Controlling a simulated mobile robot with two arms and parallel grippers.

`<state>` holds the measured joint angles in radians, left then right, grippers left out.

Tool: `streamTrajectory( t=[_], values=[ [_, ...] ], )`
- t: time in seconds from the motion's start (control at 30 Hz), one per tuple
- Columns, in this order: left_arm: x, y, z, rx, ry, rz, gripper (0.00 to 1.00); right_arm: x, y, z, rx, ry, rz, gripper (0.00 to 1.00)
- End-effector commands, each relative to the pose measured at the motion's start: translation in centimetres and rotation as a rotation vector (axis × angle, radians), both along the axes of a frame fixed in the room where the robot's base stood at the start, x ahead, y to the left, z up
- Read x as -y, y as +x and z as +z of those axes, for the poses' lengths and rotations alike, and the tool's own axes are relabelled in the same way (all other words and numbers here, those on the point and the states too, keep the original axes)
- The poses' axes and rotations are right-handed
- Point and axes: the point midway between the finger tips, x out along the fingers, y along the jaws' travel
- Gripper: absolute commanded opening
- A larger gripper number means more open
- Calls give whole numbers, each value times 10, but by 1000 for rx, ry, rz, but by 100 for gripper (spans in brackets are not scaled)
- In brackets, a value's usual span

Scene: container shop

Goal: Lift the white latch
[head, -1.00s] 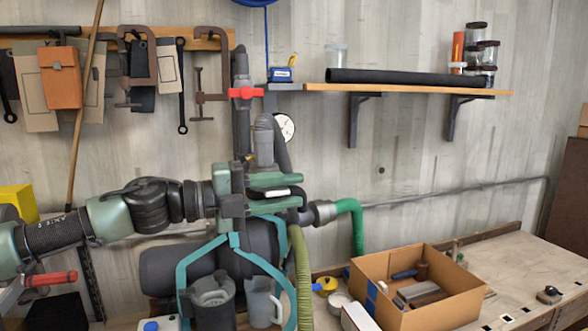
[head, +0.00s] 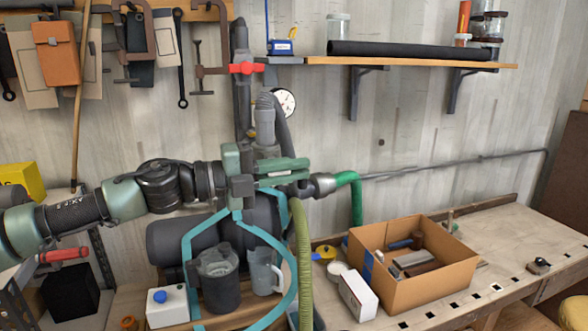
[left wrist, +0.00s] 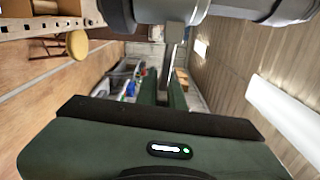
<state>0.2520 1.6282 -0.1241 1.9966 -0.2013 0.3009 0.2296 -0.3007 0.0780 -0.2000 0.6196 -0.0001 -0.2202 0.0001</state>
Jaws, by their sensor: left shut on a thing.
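My left gripper (head: 298,172) is in front of the grey pump (head: 265,215) and its upright pipe (head: 265,122). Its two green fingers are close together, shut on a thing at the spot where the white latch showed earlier. The latch is now largely hidden by the fingers, and I cannot make out its tilt. In the left wrist view, the fingers (left wrist: 163,92) point away from the camera, with the thing between them too small to tell. My right gripper is not in view.
A red valve handle (head: 243,68) and a gauge (head: 286,102) sit above and behind the gripper. A teal frame (head: 190,250) and a yellow-green hose (head: 303,265) stand below. An open cardboard box (head: 430,286) is on the bench at right.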

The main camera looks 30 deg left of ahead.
Motion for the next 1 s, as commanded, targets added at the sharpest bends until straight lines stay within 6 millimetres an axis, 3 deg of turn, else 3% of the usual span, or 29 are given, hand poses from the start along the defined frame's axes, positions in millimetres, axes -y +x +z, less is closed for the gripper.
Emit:
streamTrajectory(
  t=[0.2,0.53,0.63,1.0],
  values=[
    [0,0,15,-119,-136,0,0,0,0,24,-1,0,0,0],
    [0,0,14,-149,-174,0,0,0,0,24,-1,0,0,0],
    [0,0,14,-148,-173,1,31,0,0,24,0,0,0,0],
    [-1,0,12,-147,-171,0,31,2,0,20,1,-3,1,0]
  ],
)
